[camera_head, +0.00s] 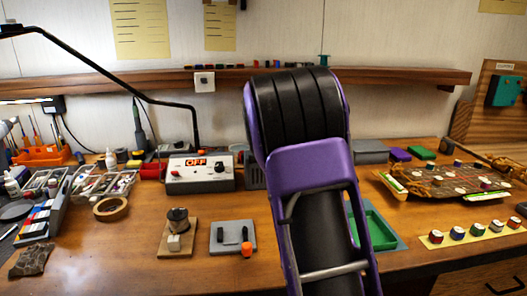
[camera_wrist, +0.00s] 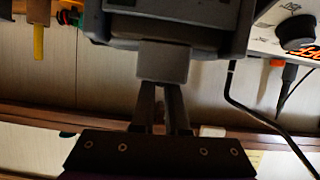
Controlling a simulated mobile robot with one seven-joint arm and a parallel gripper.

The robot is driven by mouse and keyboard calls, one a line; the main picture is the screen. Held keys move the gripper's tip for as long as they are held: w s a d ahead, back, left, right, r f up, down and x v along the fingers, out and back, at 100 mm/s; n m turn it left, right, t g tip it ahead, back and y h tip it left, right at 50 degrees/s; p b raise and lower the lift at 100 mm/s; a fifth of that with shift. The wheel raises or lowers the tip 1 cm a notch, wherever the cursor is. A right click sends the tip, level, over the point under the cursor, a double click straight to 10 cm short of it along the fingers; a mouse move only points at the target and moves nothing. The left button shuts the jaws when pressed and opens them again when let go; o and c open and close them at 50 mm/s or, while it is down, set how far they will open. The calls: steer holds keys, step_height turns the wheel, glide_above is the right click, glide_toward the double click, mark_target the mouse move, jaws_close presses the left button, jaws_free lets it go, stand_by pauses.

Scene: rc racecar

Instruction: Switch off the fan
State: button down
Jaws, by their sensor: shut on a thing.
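A grey housing (camera_wrist: 125,28), which may be the fan, fills the top middle of the wrist view, seen upside down. I cannot tell whether the block is the fan's switch. In the head view, a grey box (camera_head: 254,176) shows partly behind my purple arm, probably the same housing. My gripper is hidden there behind the arm.
Left of the grey box is a control unit (camera_head: 201,173) with a knob and a display reading OFF. A shelf (camera_head: 400,76) runs along the wall behind. A green tray (camera_head: 374,226) and a circuit board (camera_head: 455,180) lie right of my arm. A black lamp arm (camera_head: 115,78) crosses the left.

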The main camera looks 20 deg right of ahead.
steer(key=shift+w+a+n+h, duration=0.15)
steer(key=shift+a+n+h, duration=0.35)
steer(key=shift+n, duration=0.3)
steer(key=shift+a+f+n+h, duration=0.15)
steer(key=shift+n+h, duration=0.35)
steer(key=shift+n, duration=0.2)
steer(key=c, duration=0.9)
jaws_free()
